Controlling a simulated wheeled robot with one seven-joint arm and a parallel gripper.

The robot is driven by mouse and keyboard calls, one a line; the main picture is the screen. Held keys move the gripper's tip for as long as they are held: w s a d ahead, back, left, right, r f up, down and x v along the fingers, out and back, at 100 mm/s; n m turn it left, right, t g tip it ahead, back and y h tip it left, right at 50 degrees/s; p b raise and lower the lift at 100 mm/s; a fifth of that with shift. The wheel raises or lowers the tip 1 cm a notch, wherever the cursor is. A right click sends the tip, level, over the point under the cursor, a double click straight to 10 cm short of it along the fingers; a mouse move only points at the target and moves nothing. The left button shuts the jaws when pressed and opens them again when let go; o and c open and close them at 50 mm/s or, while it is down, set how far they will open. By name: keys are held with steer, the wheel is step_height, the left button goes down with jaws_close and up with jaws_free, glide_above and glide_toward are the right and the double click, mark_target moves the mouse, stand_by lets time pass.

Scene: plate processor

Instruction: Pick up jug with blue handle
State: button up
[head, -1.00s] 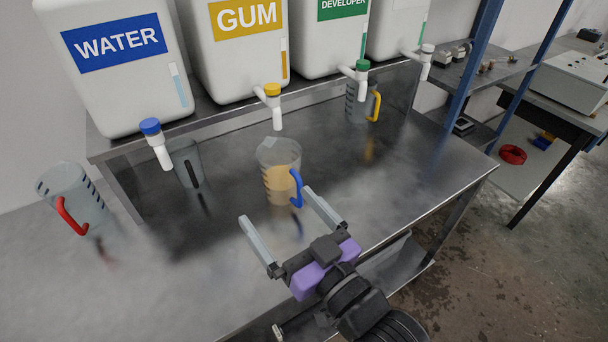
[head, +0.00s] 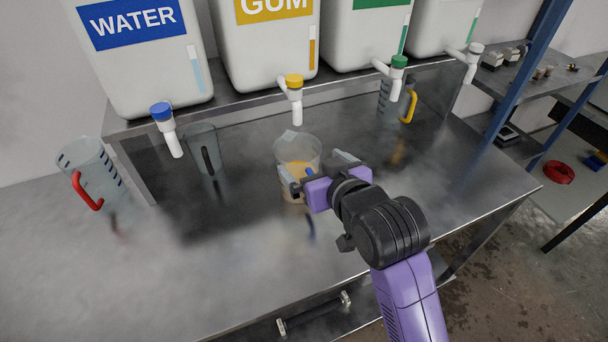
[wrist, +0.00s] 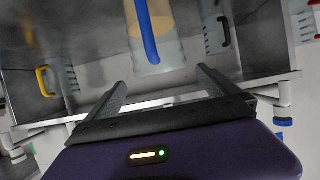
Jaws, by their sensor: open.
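The jug with blue handle (head: 297,147) is clear and holds an amber liquid. It stands upright on the metal bench below the yellow-capped tap. My gripper (head: 315,170) is open and empty at the jug's near side, with its fingers spread around the handle side. It hides most of the blue handle in the head view. In the wrist view the blue handle (wrist: 147,32) and the jug body (wrist: 174,50) show beyond the open gripper (wrist: 163,80), roughly between the finger lines. I cannot tell whether a finger touches the jug.
Jugs with a red handle (head: 92,170), a black handle (head: 203,145) and a yellow handle (head: 392,98) stand on the bench (head: 230,265). White tanks with taps (head: 295,98) overhang from the shelf behind. The bench front is clear.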

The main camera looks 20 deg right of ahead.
steer(key=p+x, duration=0.1)
steer(key=x, duration=0.5)
steer(key=shift+w+r, duration=0.1)
steer(key=c, duration=1.7)
steer(key=shift+r, duration=0.1)
steer(key=shift+c, duration=0.2)
